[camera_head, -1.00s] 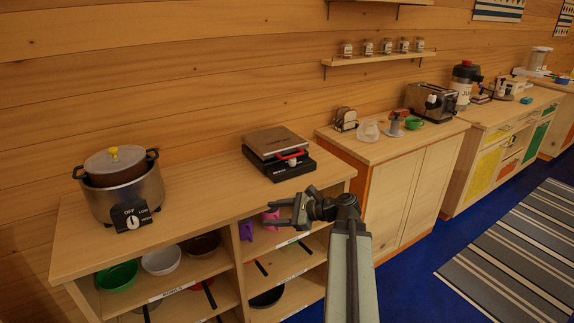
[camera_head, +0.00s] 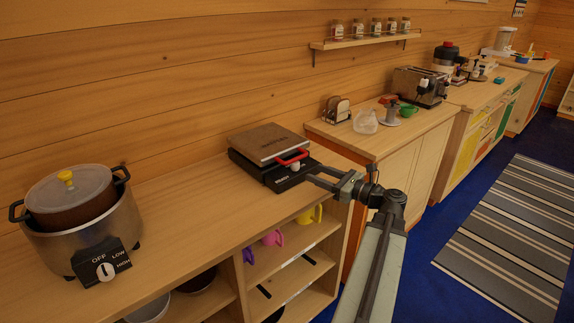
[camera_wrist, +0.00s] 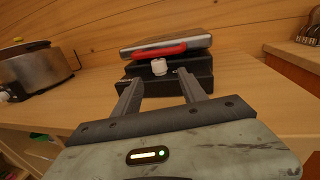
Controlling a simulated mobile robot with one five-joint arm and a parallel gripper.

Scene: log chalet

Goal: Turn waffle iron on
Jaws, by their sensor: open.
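The waffle iron (camera_head: 268,152) sits on the wooden counter, with a black base, a closed brown-grey lid and a red handle (camera_head: 293,157). In the wrist view the waffle iron (camera_wrist: 190,70) is straight ahead, with the red handle (camera_wrist: 160,50) across its front. A white knob (camera_wrist: 159,67) is on its black front face, below the handle. My gripper (camera_wrist: 157,82) is open and empty, its two fingers pointing at the front face on either side of the knob. In the head view my gripper (camera_head: 312,174) is at the waffle iron's front right corner. Contact cannot be told.
A slow cooker (camera_head: 122,222) with a lid and an OFF/LOW/HIGH dial stands at the left end of the counter (camera_head: 200,205). Mugs and bowls are on open shelves below. Another counter (camera_head: 358,143) to the right holds a toaster (camera_head: 418,85). Counter between cooker and waffle iron is clear.

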